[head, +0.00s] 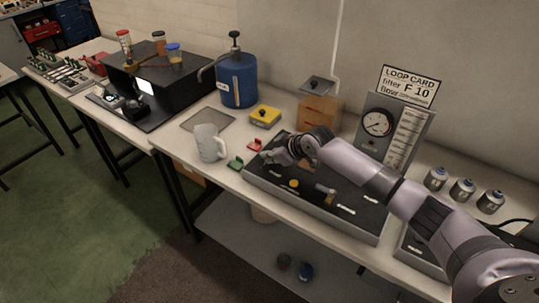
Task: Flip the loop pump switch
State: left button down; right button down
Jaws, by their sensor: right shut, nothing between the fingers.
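No switch is clearly labelled as the loop pump switch. My right gripper (268,156) is shut and empty over the panel's far left corner, beside a small red piece (255,145). I cannot tell if it touches the panel. My right arm hides part of the panel. My left gripper is not in view.
A gauge board (378,124) with a loop card (409,86) stands behind my right arm. A mug (208,143), a green piece (235,163), a blue tank (237,84) and a wooden box (318,115) stand nearby. Several small canisters (462,189) stand at right.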

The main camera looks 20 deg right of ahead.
jog(key=b, duration=0.1)
jog(key=f+b, duration=0.1)
jog(key=shift+w+d+f+m+g+y+b, duration=0.15)
jog(key=shift+d+f+m+g+y+b, duration=0.15)
jog(key=shift+y, duration=0.1)
jog(key=shift+r, duration=0.25)
jog(key=shift+s+a+r+p, duration=0.4)
jog(key=shift+a+p, duration=0.15)
jog(key=shift+p, duration=0.45)
jog(key=shift+a+f, duration=0.1)
